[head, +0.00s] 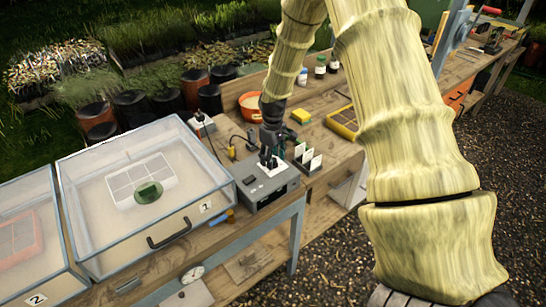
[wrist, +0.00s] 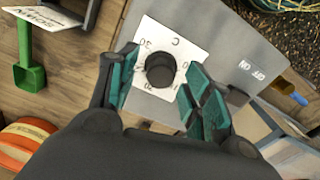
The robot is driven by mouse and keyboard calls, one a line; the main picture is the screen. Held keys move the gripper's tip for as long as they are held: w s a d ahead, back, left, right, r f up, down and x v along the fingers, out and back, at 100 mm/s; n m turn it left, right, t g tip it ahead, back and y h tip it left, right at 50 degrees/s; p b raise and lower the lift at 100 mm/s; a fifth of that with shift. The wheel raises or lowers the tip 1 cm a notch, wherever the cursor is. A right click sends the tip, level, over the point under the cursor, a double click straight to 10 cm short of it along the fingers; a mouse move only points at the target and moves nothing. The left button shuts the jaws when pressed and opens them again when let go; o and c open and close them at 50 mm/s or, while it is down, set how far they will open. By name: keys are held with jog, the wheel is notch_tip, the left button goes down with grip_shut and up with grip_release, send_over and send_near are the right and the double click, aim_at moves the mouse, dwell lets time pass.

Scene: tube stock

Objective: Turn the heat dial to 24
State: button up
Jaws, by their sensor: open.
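The heat dial is a round black knob (wrist: 160,72) on a white scale card (wrist: 185,42) marked C, with 30 and 20 among its numbers. It sits on a grey control box (head: 268,190) on the bench. My gripper (head: 269,160) is over the box in the head view. In the wrist view, its teal-padded fingers (wrist: 160,66) are open on either side of the knob, and contact cannot be told. The knob's pointer is not clear to me, so its setting cannot be read. My gripper hides the knob in the head view.
An ON/OFF switch (wrist: 236,96) is beside the right finger. A clear propagator marked 1 (head: 100,245) stands left of the box, with another marked 2 (head: 38,284) beyond it. White labels (head: 311,162) stand close right. A green scoop (wrist: 28,75) is nearby.

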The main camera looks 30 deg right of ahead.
aim_at(273, 159)
notch_tip(273, 159, up, 12)
dwell(0.6)
jog(key=shift+d, duration=0.1)
dwell(0.4)
